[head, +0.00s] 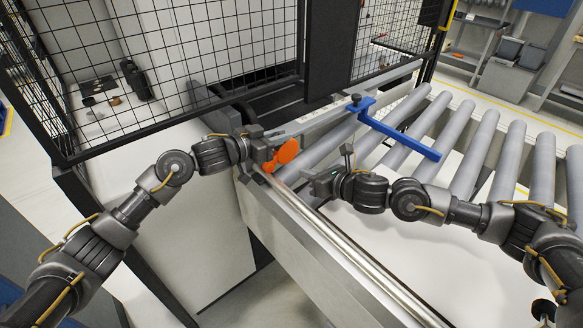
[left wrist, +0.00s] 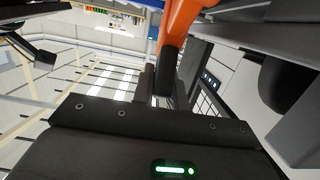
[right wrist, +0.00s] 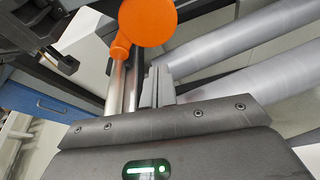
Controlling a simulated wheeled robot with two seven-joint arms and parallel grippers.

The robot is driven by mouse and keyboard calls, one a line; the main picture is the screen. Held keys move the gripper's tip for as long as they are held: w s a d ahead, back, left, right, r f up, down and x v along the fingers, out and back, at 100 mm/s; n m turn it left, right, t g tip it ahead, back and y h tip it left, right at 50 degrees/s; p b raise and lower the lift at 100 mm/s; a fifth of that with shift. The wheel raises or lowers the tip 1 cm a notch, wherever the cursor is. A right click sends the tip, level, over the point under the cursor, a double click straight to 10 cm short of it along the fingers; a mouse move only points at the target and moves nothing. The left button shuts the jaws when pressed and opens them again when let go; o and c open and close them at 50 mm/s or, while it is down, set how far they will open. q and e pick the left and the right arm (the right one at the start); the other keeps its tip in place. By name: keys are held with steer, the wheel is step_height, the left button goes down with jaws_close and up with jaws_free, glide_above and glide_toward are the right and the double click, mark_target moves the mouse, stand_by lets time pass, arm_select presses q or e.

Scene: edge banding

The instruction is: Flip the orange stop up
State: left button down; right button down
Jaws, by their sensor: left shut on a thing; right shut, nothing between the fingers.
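The orange stop (head: 287,151) is at the left end of the steel rail, beside the rollers. Its rounded paddle also shows in the left wrist view (left wrist: 186,18) and the right wrist view (right wrist: 147,22), where a narrower orange part reaches down to the rail. My left gripper (head: 264,158) is at the stop's left side, shut on it; the exact contact is partly hidden. In the left wrist view, a dark finger (left wrist: 167,70) meets the orange. My right gripper (head: 313,182) is shut and empty, right of and below the stop. Its fingers (right wrist: 158,86) are apart from the stop.
The steel rail (head: 335,247) runs along the machine's front edge. Grey rollers (head: 478,148) fill the right side, with a blue bar (head: 398,132) across some of them. A black mesh guard (head: 215,45) stands behind my left arm.

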steer(key=x, duration=0.7)
steer(key=shift+w+a, duration=0.15)
steer(key=shift+w, duration=0.1)
